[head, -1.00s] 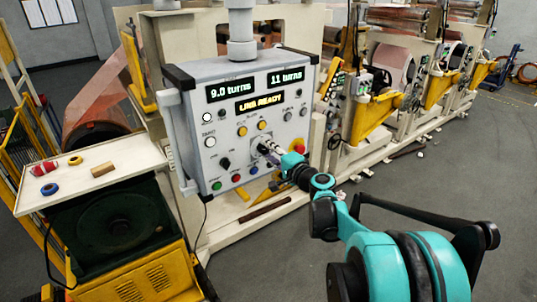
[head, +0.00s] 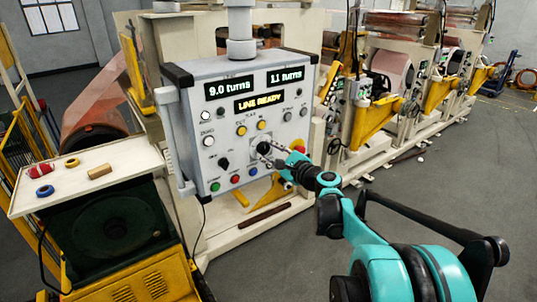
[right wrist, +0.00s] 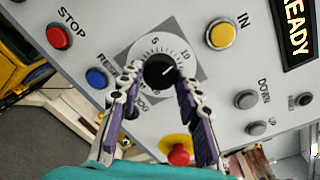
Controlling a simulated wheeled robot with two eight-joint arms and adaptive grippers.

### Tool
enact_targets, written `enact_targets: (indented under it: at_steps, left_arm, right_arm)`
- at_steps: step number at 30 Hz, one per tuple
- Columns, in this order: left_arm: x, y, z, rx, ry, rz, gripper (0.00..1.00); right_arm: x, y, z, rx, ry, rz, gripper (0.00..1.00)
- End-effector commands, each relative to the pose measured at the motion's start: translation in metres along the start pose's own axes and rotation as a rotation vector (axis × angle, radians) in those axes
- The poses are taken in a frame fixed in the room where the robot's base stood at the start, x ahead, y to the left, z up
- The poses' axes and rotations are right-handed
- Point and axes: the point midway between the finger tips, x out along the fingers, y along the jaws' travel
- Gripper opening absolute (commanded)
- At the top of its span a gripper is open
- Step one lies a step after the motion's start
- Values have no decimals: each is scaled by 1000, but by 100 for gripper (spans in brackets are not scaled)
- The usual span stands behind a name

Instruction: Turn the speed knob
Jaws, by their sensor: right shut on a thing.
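The speed knob (head: 264,148) is a round black knob on a grey dial plate, low on the front of the grey control panel (head: 220,121). In the right wrist view the knob (right wrist: 160,71) shows a white pointer line aimed up and right, near the 10 mark on its scale. My right gripper (head: 273,153) reaches the panel from the lower right. In the right wrist view my right gripper (right wrist: 161,75) has a fingertip on each side of the knob and is shut on it. My left gripper is not in view.
Around the knob are a yellow IN button (right wrist: 221,34), a red STOP button (right wrist: 58,36), a blue button (right wrist: 97,77) and a red emergency knob (right wrist: 178,152). The displays read 9.0 turns and LINE READY. A side shelf (head: 128,176) holds tape rolls.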

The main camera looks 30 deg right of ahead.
Motion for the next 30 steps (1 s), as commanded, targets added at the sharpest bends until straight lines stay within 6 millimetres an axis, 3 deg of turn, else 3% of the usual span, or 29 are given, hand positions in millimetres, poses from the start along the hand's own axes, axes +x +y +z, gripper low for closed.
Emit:
enact_targets:
  at_steps: [12,27,28,30]
  left_arm:
    - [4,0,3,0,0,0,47]
    - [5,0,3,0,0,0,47]
    - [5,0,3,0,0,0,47]
    - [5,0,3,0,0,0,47]
  right_arm:
    - [0,1,-1,164,-11,3,5]
    - [0,2,-1,180,-12,5,5]
    - [0,2,-1,180,-12,5,36]
    - [0,2,-1,180,-12,5,55]
